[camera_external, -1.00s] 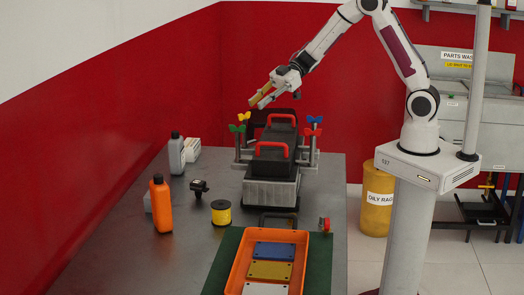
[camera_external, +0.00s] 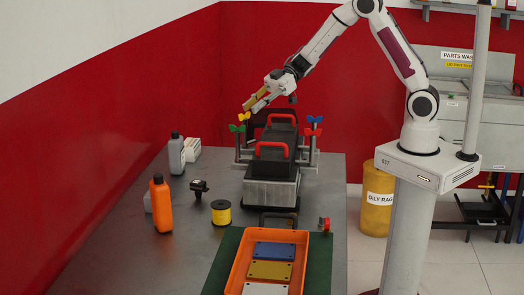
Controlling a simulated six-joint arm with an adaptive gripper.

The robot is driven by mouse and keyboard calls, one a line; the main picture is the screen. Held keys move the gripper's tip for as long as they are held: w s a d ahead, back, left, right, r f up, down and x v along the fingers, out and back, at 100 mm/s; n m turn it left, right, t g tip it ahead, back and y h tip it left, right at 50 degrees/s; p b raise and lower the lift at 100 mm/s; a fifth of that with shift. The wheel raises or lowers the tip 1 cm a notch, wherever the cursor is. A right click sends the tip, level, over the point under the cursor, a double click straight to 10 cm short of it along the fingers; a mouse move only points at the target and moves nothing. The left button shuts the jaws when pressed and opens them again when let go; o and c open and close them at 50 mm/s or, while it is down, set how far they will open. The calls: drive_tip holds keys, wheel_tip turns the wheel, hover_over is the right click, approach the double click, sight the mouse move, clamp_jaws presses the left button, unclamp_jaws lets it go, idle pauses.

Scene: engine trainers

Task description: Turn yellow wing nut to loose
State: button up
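The yellow wing nut (camera_external: 244,116) sits on top of a post at the back left of the engine trainer (camera_external: 271,190). A green wing nut (camera_external: 237,128) is in front of it on the left side. Blue (camera_external: 314,119) and red (camera_external: 313,132) wing nuts top the posts on the right side. My gripper (camera_external: 248,106) points down and left, with its fingertips just above the yellow wing nut. A gap shows between its two fingers, and nothing is seen between them. Whether the fingertips touch the nut cannot be told.
Two red handles (camera_external: 272,150) rise from the black cover beside the posts. An orange bottle (camera_external: 161,205), a grey bottle (camera_external: 176,155) and a yellow spool (camera_external: 221,212) stand at left. An orange tray (camera_external: 240,265) with coloured plates lies in front on a green mat.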

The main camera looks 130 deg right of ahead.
drive_tip(key=shift+x, duration=2.4)
clamp_jaws()
